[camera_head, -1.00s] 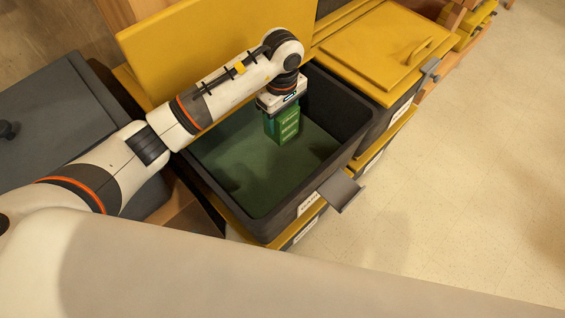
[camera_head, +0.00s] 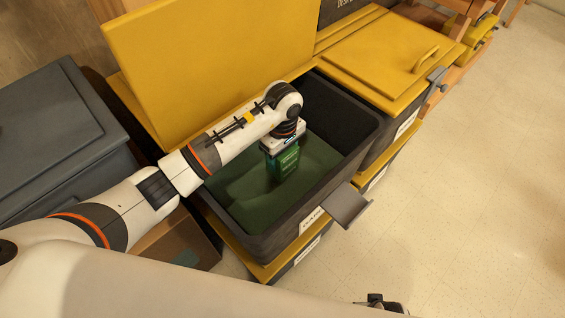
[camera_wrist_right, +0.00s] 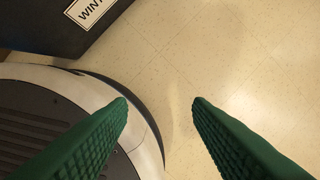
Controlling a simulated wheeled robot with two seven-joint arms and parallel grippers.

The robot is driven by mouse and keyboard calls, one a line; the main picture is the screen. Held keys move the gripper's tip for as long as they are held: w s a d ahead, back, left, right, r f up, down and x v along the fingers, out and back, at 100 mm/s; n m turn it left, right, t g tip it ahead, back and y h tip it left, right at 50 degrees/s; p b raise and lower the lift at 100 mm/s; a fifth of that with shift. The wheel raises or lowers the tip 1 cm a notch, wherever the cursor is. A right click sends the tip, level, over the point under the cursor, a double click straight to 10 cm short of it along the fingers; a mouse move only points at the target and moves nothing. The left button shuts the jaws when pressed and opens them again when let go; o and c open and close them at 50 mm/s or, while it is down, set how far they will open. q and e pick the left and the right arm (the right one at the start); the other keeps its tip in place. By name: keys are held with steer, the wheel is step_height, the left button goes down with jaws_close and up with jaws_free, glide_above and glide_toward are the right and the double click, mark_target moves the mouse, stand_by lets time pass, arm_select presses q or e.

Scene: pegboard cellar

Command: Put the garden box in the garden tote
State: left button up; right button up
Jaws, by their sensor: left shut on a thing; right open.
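The garden box (camera_head: 287,163) is a small green box with pale lettering, upright inside the open garden tote (camera_head: 262,243), a dark grey bin with a green floor. My left gripper (camera_head: 282,150) points down into the tote and is shut on the box. I cannot tell whether the box touches the tote floor. The tote's yellow lid (camera_head: 200,45) stands open behind it. My right gripper (camera_wrist_right: 160,103) is open and empty above the pale floor, with its green ridged fingers apart; it shows only in part at the bottom of the head view.
A closed yellow-lidded tote (camera_head: 390,50) stands to the right of the open one. A grey lidded container (camera_head: 55,135) is at the left. A grey flap (camera_head: 347,205) juts from the tote's front. Pale floor (camera_head: 480,190) at the right is clear.

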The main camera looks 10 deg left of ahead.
arm_select(q)
step_height(320, 180, down, 3)
steer(key=shift+f, duration=0.2)
arm_select(e)
steer(key=shift+w+r, duration=0.4)
steer(key=shift+r, duration=0.25)
arm_select(q)
steer(key=shift+b, duration=0.3)
arm_select(e)
steer(key=shift+r, duration=0.1)
arm_select(q)
steer(key=shift+f, duration=0.15)
steer(key=o, duration=1.1)
steer(key=shift+c, duration=0.2)
arm_select(e)
steer(key=shift+w+r, duration=0.15)
steer(key=shift+r, duration=0.1)
arm_select(q)
step_height(320, 180, up, 7)
steer(key=shift+f+p, duration=0.15)
steer(key=shift+p, duration=0.35)
steer(key=shift+r, duration=0.55)
arm_select(e)
steer(key=shift+s+d+f, duration=0.1)
steer(key=shift+s+f, duration=0.4)
steer(key=shift+f, duration=0.35)
steer(key=shift+s+f, duration=0.5)
steer(key=shift+f, duration=0.3)
